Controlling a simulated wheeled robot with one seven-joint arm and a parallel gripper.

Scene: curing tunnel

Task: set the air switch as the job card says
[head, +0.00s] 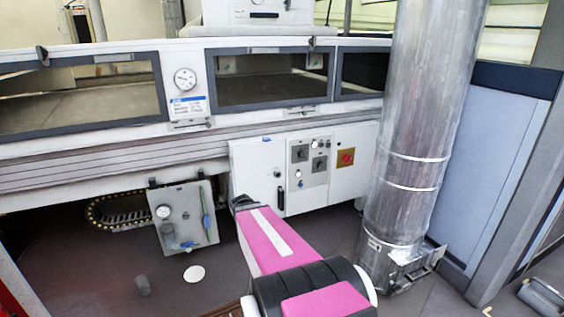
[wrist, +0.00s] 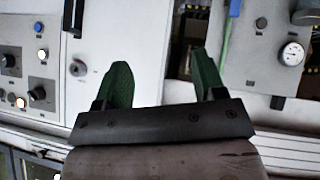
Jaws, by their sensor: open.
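A white control cabinet (head: 262,180) stands under the tunnel, with a grey switch panel (head: 309,177) carrying black rotary knobs, small buttons and lit lamps. In the wrist view a black knob (wrist: 38,93) and a lit button (wrist: 20,102) show at the left. I cannot tell which control is the air switch. A white and blue card (head: 188,107) hangs below a round gauge; its text is too small to read. My gripper (wrist: 162,68) is open and empty, its green fingers apart before the cabinet door and left of the knobs in the head view.
A red-on-yellow switch (head: 346,157) is right of the panel. A thick metal duct (head: 408,140) stands farther right.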

